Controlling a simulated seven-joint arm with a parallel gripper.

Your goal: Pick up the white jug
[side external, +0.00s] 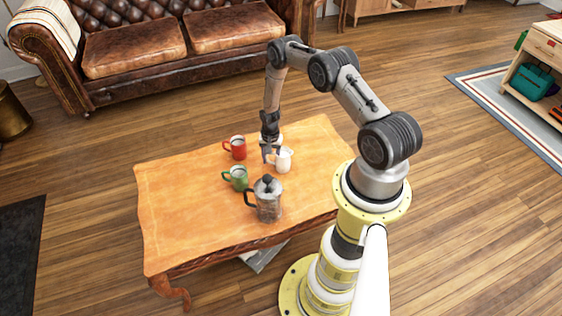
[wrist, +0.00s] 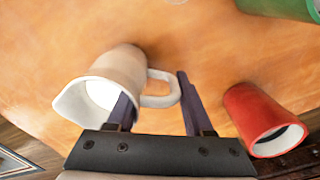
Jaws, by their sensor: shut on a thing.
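The white jug (side external: 284,160) is on or just above the wooden table, at the right of my gripper (side external: 267,157) in the side view; I cannot tell if its base touches. In the wrist view, the jug (wrist: 118,72) appears tipped by the camera angle, with its open mouth at the lower left and its handle toward the right. My gripper (wrist: 153,88) is shut on the jug, one finger overlapping its rim and body, the other beyond the handle. The exact contact is partly hidden.
A red mug (side external: 236,148) and a green mug (side external: 237,178) stand left of the jug. A glass coffee press (side external: 267,199) with a dark handle stands in front. The wooden table (side external: 185,220) is clear at its left. A brown leather sofa (side external: 140,50) is behind.

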